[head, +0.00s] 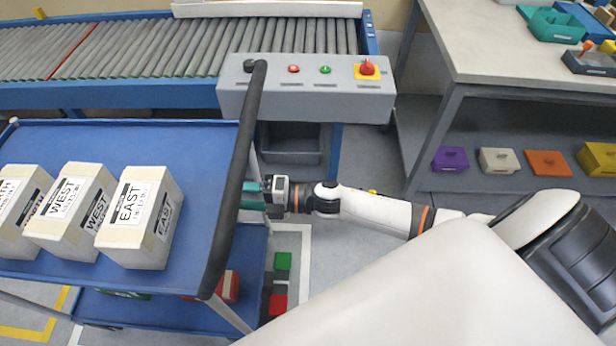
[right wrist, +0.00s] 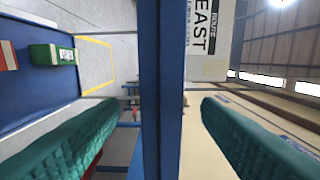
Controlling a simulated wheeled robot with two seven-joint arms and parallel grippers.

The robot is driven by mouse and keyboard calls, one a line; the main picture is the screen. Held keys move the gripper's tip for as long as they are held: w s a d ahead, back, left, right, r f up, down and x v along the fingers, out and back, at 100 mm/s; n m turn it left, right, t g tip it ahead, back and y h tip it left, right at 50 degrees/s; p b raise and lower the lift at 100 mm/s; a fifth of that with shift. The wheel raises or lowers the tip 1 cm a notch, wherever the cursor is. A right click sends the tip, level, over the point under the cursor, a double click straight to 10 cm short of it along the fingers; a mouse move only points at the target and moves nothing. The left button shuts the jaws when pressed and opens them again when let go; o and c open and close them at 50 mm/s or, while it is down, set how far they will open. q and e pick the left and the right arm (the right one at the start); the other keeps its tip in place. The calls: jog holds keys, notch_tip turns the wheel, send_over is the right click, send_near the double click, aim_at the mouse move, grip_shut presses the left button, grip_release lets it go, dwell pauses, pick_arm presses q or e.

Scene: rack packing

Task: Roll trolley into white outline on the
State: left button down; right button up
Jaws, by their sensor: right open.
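The trolley has a blue top deck (head: 90,150) at the left of the head view, a lower blue shelf (head: 170,308) and a black handle bar (head: 236,180) along its right side. My right gripper (head: 252,194) is open beside this side, its teal fingers at the handle bar. In the right wrist view, a blue edge of the trolley (right wrist: 162,90) runs between the spread fingers (right wrist: 150,140); I cannot tell if they touch it. Part of a white floor outline (head: 306,245) shows right of the trolley; the rest is hidden. My left gripper is not in view.
White boxes stand on the top deck, one labelled EAST (head: 140,218) and one WEST (head: 72,205). A roller conveyor (head: 180,50) with a control box (head: 305,90) stands behind. A workbench (head: 500,45) is at the right. Yellow floor tape (head: 40,330) lies front left.

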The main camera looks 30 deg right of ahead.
jog(key=v, duration=0.7)
jog(key=shift+s+d, duration=0.25)
jog(key=shift+d, duration=0.05)
